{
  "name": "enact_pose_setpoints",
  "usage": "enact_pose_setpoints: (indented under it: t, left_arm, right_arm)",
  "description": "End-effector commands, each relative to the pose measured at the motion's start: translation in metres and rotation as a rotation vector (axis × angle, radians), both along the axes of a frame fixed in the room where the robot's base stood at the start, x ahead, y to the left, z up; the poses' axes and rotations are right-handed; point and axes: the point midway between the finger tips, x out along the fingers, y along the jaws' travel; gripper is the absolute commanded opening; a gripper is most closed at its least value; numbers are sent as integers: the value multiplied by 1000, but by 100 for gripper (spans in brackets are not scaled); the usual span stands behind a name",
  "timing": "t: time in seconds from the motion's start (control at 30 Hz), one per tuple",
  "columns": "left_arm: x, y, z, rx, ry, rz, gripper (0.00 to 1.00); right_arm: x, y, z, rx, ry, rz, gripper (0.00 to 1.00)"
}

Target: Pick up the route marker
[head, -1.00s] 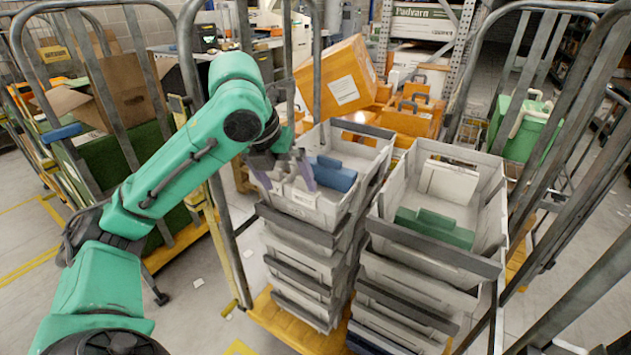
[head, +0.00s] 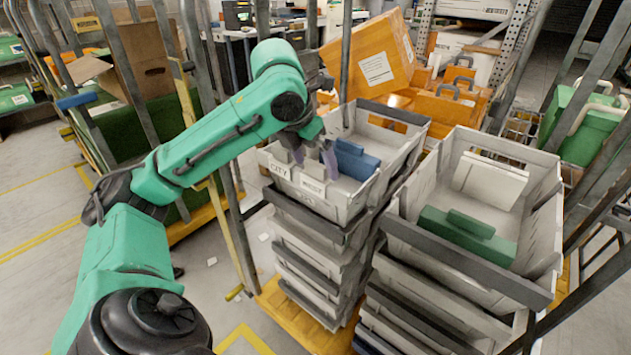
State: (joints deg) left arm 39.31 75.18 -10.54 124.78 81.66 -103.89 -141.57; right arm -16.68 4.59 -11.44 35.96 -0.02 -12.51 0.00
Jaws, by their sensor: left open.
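Two pale tabs stand at the near rim of the left grey tote (head: 345,207). One tab (head: 280,168) reads CITY and the other (head: 312,187) seems to read WEST; I cannot tell for sure which thing is the route marker. My left gripper (head: 314,158) is open, pointing down at this near rim, with its fingers close to the tabs. It partly hides them, and I cannot tell whether it touches. A blue block (head: 357,161) lies inside the tote, just right of the fingers. My right gripper is out of view.
A second tote (head: 450,258) at right holds a green block (head: 470,235) and a white box (head: 490,183). Both totes top stacks on a yellow base (head: 283,308). Orange cases (head: 450,105) stand behind; metal cage posts (head: 208,100) rise left of the stacks.

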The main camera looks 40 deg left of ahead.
Motion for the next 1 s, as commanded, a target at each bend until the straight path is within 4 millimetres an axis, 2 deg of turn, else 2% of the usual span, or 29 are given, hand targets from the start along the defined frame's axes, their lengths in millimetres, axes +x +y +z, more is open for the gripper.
enact_pose_setpoints:
  t: [0.07,0.27,0.37,0.43,0.47,0.77,0.87,1.0]
  left_arm:
    - [3,0,-9,-1,0,0,100]
    - [4,0,-9,0,-1,0,100]
    - [4,0,-9,0,-1,0,66]
    - [4,0,-9,0,-1,0,39]
    - [4,0,-9,0,-1,0,33]
    - [4,0,-5,0,-2,0,33]
    - [4,0,7,-1,-4,0,33]
    - [5,0,38,-2,-6,-1,33]
  right_arm:
    - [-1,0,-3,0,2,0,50]
    - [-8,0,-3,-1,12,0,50]
    - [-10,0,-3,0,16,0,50]
    - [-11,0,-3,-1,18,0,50]
    - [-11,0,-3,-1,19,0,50]
    - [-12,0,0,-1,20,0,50]
    - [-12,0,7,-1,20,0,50]
    - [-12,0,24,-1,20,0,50]
